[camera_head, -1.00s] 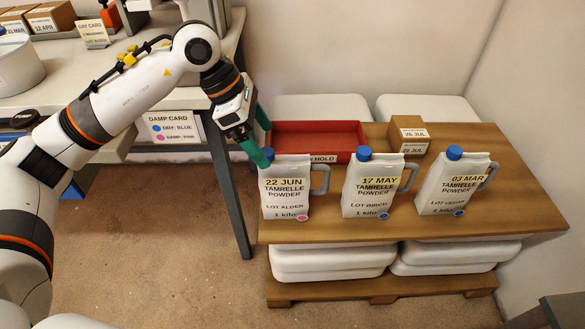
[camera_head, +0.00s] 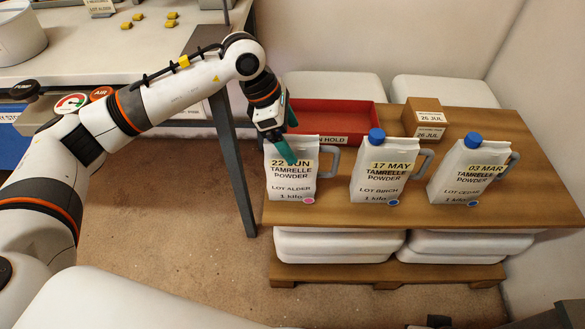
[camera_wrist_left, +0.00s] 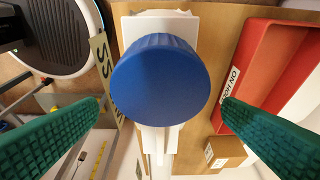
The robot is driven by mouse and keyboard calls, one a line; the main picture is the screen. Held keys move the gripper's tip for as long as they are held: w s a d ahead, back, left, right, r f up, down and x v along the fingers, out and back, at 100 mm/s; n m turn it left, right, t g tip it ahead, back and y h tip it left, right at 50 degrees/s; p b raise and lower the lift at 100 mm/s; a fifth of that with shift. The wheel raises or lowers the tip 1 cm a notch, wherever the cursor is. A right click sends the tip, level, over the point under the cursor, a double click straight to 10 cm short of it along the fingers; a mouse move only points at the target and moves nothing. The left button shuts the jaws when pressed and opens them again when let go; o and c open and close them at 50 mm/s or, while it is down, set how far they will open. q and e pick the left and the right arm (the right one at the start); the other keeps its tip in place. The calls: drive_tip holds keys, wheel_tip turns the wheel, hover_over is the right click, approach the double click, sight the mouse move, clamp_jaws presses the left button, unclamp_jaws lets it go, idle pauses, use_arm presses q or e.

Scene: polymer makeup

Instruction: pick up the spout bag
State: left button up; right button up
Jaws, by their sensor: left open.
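Three white spout bags stand upright in a row on the wooden table. The left one (camera_head: 291,178) reads 22 JUN, lot Alder, with a pink dot; the middle one (camera_head: 378,180) reads 17 MAY, lot Birch, with a blue dot; the right one (camera_head: 463,180) reads 03 MAR, lot Cedar, with a blue dot. My left gripper (camera_head: 288,138) is open at the top of the 22 JUN bag and hides its cap in the head view. In the left wrist view a blue cap (camera_wrist_left: 160,80) sits between the spread green fingers, with gaps on both sides. My right gripper is out of view.
A red tray (camera_head: 375,119) marked HOLD lies behind the left bags. A cardboard box (camera_head: 423,112) stands behind the middle and right bags. White sacks (camera_head: 338,245) lie beneath the tabletop. A white workbench (camera_head: 190,50) is at the left.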

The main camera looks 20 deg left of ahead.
use_arm(q)
drive_tip(key=shift+x, duration=1)
drive_tip(key=shift+r, duration=0.1)
drive_tip(key=shift+c, duration=0.2)
drive_tip(key=c, duration=1.5)
drive_tip(key=shift+r, duration=0.15)
